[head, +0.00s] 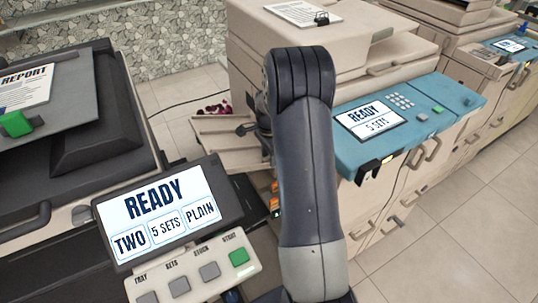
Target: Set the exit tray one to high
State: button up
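Beige trays jut from the left side of the middle copier (330,45). An upper tray (218,125) and a lower surface (222,158) show there, and my arm hides their right ends. I cannot tell which is exit tray one or at what height it is set. My own dark arm stands upright in front of the copier. Dark parts that look like my gripper (247,129) show just left of the arm, close over or beside the upper tray. Whether they touch the tray, and whether the fingers are open, is not clear.
The near left copier's screen (160,214) reads READY, TWO, 5 SETS, PLAIN, above keys including TRAY and a green START key (239,257). The middle copier's screen (370,116) reads READY, 5 SETS. Free tiled floor (450,225) lies at the right.

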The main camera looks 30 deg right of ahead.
jog(key=shift+c, duration=0.6)
grip_shut()
jog(key=shift+r+p, duration=0.45)
jog(key=shift+r, duration=0.4)
jog(key=shift+o, duration=0.6)
grip_release()
